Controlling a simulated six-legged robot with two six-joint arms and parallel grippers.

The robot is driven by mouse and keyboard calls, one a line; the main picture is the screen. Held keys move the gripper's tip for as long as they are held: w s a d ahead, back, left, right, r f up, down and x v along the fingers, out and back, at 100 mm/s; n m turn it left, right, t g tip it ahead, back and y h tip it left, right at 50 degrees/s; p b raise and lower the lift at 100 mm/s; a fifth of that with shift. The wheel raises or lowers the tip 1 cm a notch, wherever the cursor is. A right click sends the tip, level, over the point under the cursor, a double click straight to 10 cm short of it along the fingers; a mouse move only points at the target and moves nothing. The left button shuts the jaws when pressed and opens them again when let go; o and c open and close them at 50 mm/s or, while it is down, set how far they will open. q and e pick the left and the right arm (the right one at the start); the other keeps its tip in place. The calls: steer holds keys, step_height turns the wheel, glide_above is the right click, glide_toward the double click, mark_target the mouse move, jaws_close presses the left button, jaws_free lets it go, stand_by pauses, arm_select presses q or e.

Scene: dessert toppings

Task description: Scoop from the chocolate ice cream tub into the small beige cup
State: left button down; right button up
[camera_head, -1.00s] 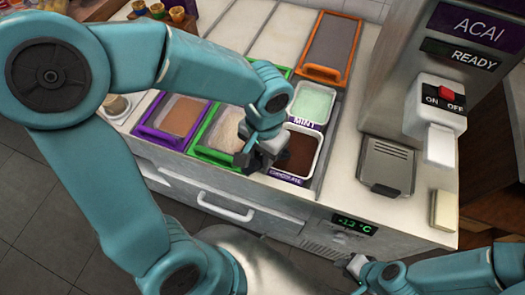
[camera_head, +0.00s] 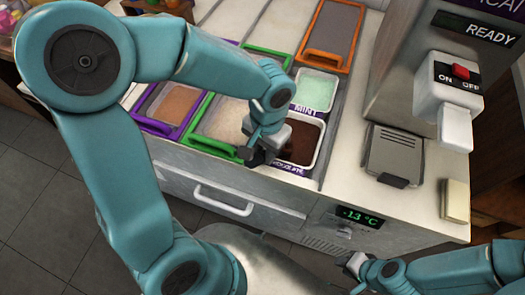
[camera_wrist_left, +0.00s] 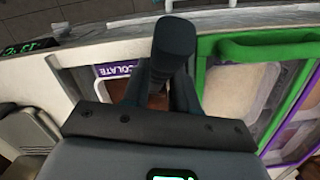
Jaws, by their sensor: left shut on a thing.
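The chocolate tub (camera_head: 303,146) is a white-rimmed tub of dark brown ice cream at the counter's front, labelled in purple. Its label and a strip of brown also show in the wrist view (camera_wrist_left: 117,70). My left gripper (camera_head: 262,150) is at the tub's left front edge. It is shut on a dark, thick handle (camera_wrist_left: 175,42), which stands out between the fingers in the wrist view. What is at the handle's other end is hidden. My right gripper (camera_head: 353,264) is low at the right, small and apart from the counter.
The mint tub (camera_head: 316,90) is behind the chocolate. A green-framed tub (camera_head: 222,122) and a purple-framed tub (camera_head: 172,105) are to the left. An orange-framed lid (camera_head: 333,30) lies behind. A grey machine (camera_head: 395,152) stands right; the counter beside the chocolate is clear.

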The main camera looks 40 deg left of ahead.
arm_select(q)
steer(key=w+t+b, duration=0.1)
steer(key=w+a+b, duration=0.1)
steer(key=w+b, duration=0.1)
steer(key=w+a+t+b, duration=0.1)
steer(key=w, duration=0.1)
steer(key=shift+f+t, duration=0.3)
steer(key=shift+f, duration=0.05)
step_height(320, 180, up, 10)
steer(key=s+p, duration=0.2)
steer(key=p, duration=0.5)
steer(key=shift+s+d+r, duration=0.15)
steer(key=shift+s+d, duration=0.2)
stand_by(0.8)
steer(key=shift+w, duration=0.1)
stand_by(0.5)
